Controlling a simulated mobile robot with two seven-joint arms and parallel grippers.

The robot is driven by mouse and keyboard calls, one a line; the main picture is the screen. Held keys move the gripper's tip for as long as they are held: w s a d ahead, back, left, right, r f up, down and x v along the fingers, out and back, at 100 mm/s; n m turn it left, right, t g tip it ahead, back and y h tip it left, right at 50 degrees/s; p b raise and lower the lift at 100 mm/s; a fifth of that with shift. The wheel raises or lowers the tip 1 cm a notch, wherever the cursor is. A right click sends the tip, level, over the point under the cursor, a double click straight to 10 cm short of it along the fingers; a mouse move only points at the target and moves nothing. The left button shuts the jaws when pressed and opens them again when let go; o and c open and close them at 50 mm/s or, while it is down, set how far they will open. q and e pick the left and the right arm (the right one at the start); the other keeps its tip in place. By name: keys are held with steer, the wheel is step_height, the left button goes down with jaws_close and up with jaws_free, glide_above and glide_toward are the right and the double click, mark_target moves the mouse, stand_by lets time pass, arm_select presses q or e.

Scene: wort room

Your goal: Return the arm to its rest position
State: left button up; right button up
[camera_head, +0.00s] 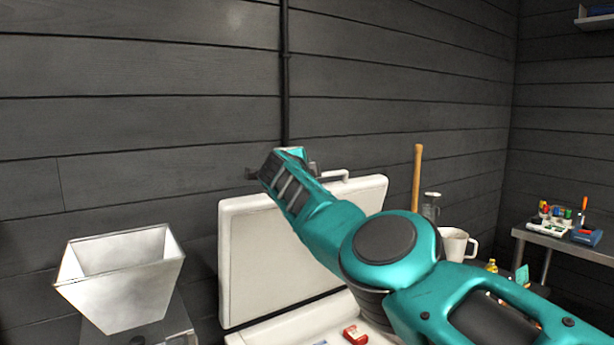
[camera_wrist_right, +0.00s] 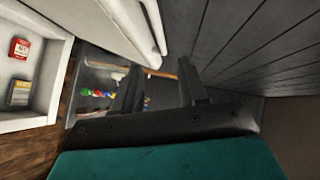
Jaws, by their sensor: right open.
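My right arm (camera_head: 395,245) is teal and comes in from the lower right in the head view. It is raised in front of the open lid of a white chest. Its wrist end is near the lid's top edge, and the gripper's fingers are mostly hidden there. In the right wrist view my right gripper (camera_wrist_right: 158,84) is open, with two dark fingers apart and nothing between them. My left gripper is not in view.
The white chest's lid (camera_head: 270,265) stands open; a red box (camera_head: 355,335) lies inside. A metal hopper (camera_head: 125,280) is at left. A white pitcher (camera_head: 455,245) and wooden handle (camera_head: 417,180) stand behind my arm. A side table (camera_head: 570,246) is at right.

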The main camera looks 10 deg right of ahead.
steer(key=shift+f, duration=0.1)
steer(key=s+d+f+h, duration=0.2)
steer(key=d+f+h, duration=0.2)
steer(key=d+f, duration=1.2)
steer(key=s+d+f+n+t, duration=0.2)
steer(key=s+d+f+n, duration=0.5)
steer(key=s+f, duration=0.3)
steer(key=s+a+f+n+y, duration=0.4)
steer(key=s+f+n, duration=0.2)
steer(key=s+f, duration=0.15)
steer(key=s+a+f+n+y, duration=0.4)
steer(key=s+f+n+y, duration=0.1)
steer(key=s+f, duration=0.25)
steer(key=s+a+f+n+g+y, duration=0.2)
steer(key=s+a+f, duration=0.1)
steer(key=s+a, duration=0.4)
steer(key=s+a+f+n+g+y, duration=0.2)
steer(key=s+a, duration=0.4)
steer(key=s, duration=0.8)
steer(key=shift+a+f+n+g, duration=0.35)
steer(key=shift+f+n+g, duration=0.15)
steer(key=shift+f, duration=0.05)
